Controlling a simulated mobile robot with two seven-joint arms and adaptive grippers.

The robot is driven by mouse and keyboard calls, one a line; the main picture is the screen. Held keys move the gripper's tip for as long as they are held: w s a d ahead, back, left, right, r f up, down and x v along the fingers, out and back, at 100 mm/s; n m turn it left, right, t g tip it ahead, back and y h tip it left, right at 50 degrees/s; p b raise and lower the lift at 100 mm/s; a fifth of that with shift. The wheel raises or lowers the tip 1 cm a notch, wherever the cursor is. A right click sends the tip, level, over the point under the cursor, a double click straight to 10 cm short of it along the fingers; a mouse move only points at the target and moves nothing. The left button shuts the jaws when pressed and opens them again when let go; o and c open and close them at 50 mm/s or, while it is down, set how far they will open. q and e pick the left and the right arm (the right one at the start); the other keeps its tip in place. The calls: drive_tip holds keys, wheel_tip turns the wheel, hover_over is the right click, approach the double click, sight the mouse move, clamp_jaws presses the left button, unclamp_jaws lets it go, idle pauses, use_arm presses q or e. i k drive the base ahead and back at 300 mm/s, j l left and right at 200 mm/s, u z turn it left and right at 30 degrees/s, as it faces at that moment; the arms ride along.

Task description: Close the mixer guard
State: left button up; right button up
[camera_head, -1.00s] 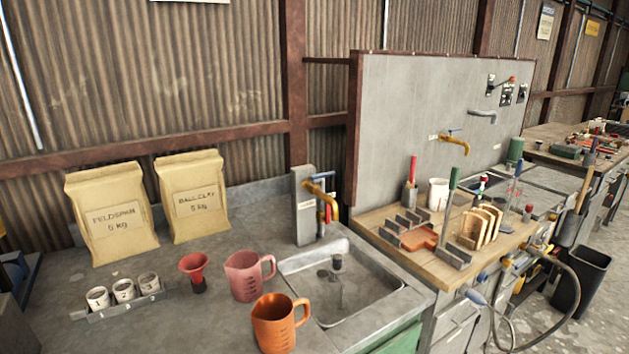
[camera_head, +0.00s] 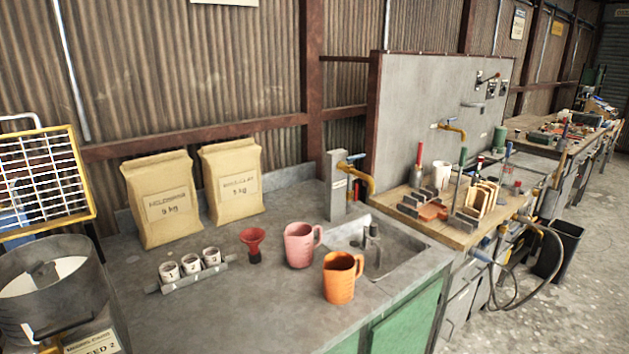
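The mixer guard (camera_head: 42,180) is a yellow-framed wire grille at the left edge. It stands raised, tilted up behind the mixer bowl. The mixer bowl (camera_head: 52,285) is a grey metal drum below it, with its top open and something pale inside. A label on the mixer's front (camera_head: 92,343) is partly readable and ends in "ED 2". The guard's left side and the mixer's lower part are cut off by the frame. Neither of my grippers is in view.
Right of the mixer, a grey counter (camera_head: 255,318) holds two paper sacks (camera_head: 163,200), a rack of small cups (camera_head: 190,275), a red funnel (camera_head: 253,243), a pink jug (camera_head: 300,245) and an orange jug (camera_head: 341,278). A sink (camera_head: 395,262) and wooden bench (camera_head: 440,230) lie beyond. Concrete floor at right is open.

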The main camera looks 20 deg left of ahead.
sight(5, 236)
drive_tip(key=k+j, duration=1.05)
drive_tip(key=j, duration=0.2)
drive_tip(key=k+j+z, duration=0.1)
drive_tip(key=k+j, duration=0.2)
drive_tip(key=j, duration=0.15)
drive_tip(key=k+j, duration=0.1)
drive_tip(key=j, duration=0.25)
drive_tip(key=k+j, duration=0.1)
drive_tip(key=j, duration=0.6)
drive_tip(key=j+z, duration=0.1)
drive_tip(key=j, duration=1)
drive_tip(key=i, duration=0.05)
